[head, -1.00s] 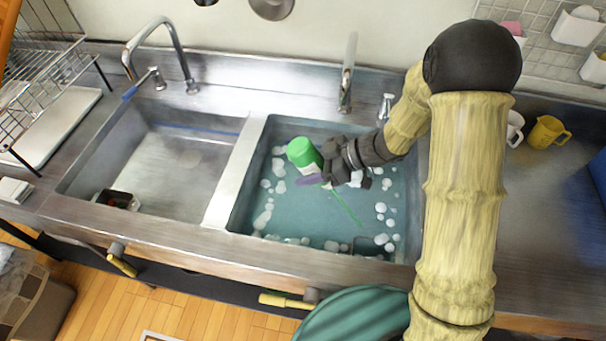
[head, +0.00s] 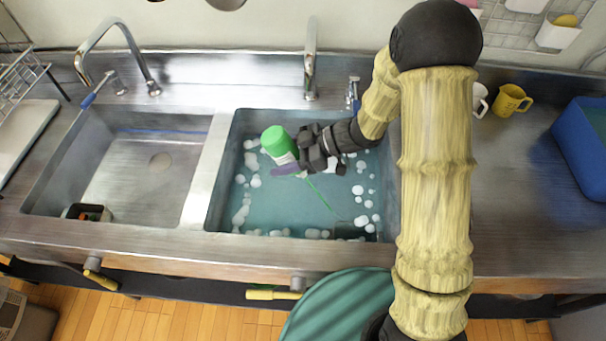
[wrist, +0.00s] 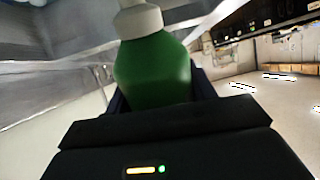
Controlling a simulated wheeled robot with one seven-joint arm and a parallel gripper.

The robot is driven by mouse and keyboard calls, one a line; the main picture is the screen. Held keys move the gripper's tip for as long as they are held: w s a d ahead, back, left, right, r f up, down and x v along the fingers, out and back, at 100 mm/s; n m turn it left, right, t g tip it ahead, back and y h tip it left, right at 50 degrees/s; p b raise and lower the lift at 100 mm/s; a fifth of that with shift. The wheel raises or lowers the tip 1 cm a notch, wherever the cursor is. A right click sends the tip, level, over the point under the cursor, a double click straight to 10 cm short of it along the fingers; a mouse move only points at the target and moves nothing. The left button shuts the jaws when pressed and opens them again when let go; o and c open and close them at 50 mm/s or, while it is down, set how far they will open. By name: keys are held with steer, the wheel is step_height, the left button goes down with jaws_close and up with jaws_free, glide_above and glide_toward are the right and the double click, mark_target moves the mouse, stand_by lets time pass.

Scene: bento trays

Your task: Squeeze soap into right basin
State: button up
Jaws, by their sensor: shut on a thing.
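My gripper (head: 308,158) is over the right basin (head: 210,205) and is shut on a green soap bottle (head: 276,143). The bottle is tilted, its green base up and left; its lower end is partly hidden by my fingers. In the wrist view the green bottle (wrist: 152,72) fills the space between my fingers, with its white cap at the top edge. The right basin holds bluish water with white foam clumps. A thin green streak (head: 322,197) runs from below the gripper toward the lower right; a purple patch (head: 285,170) shows beside the bottle.
The left basin (head: 200,170) has no water and holds a small dark box (head: 88,212) with something orange in it. Taps (head: 310,70) stand behind the basins. A yellow mug (head: 511,99) and a blue bin (head: 580,150) stand on the right counter.

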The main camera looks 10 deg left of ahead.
steer(key=o, duration=0.4)
steer(key=shift+c, duration=0.2)
steer(key=c, duration=0.5)
step_height(320, 180, up, 3)
steer(key=p, duration=0.4)
steer(key=shift+r, duration=0.1)
